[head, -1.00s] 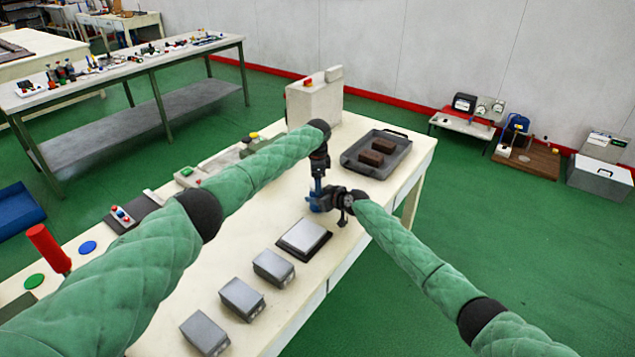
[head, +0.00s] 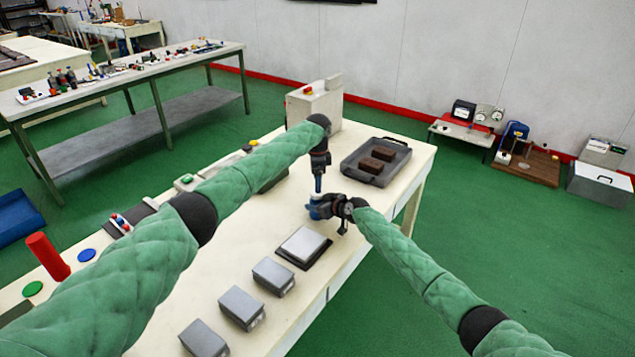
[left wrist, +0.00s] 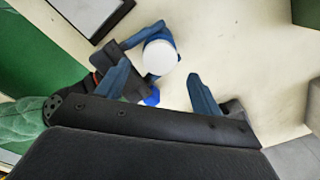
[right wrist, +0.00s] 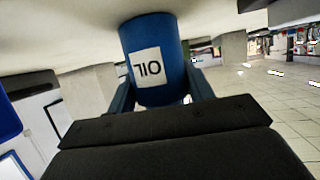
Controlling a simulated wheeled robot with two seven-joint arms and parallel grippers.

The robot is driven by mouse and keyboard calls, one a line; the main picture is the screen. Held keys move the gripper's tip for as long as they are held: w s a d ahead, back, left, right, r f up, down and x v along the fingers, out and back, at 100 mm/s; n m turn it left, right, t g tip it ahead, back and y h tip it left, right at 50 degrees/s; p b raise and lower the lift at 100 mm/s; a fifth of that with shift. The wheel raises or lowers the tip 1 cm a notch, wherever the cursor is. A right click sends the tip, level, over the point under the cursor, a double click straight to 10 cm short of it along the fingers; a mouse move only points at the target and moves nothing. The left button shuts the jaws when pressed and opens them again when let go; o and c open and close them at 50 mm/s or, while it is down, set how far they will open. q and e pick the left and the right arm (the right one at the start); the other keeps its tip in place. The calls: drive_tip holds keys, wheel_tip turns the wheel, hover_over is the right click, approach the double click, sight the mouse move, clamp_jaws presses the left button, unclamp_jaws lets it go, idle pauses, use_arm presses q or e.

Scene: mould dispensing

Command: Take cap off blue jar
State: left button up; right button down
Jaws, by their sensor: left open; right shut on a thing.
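The blue jar (right wrist: 155,55) has a white label reading OIL, upside down in the right wrist view. Its round white cap (left wrist: 160,57) is on top in the left wrist view. My right gripper (head: 322,208) is shut around the jar's body, with a blue finger on either side. My left gripper (head: 318,190) points straight down over the jar from above. Its fingers (left wrist: 159,72) are open, one on each side of the cap in the picture, with visible gaps. The jar (head: 313,213) is mostly hidden by the grippers in the head view.
A grey tray (head: 347,166) with two brown blocks stands behind the jar. A plate on a black base (head: 283,255) and several grey metal blocks (head: 241,308) lie in front. A grey box (head: 313,105) stands at the table's back. Bare table surrounds the jar.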

drive_tip(key=c, duration=0.5)
unclamp_jaws()
drive_tip(key=shift+d, duration=0.1)
